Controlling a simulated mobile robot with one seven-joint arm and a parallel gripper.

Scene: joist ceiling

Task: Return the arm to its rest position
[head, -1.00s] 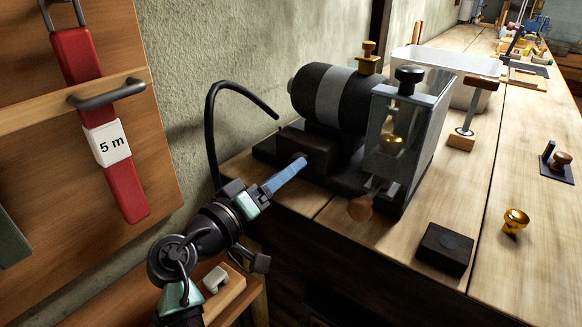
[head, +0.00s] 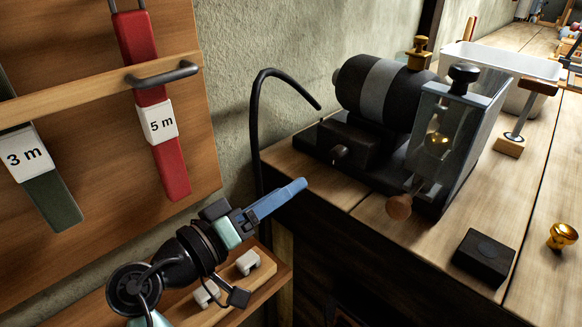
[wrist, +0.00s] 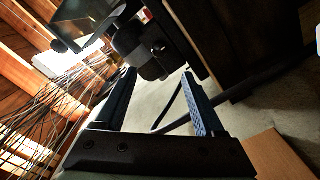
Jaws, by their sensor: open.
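My gripper (head: 276,200) is at the lower middle of the head view, its blue fingers pointing up and to the right. It is in front of the wall and left of the workbench, apart from the machine. In the wrist view the two blue fingers of my gripper (wrist: 158,97) stand wide apart with nothing between them. My dark arm runs down to the lower left of the head view.
A dark motor machine (head: 375,95) with a clear guard stands on the workbench (head: 365,193). A black hose (head: 256,125) rises near my gripper. A board at left carries red (head: 172,170) and green (head: 55,205) straps. A low wooden shelf (head: 270,285) lies below my gripper.

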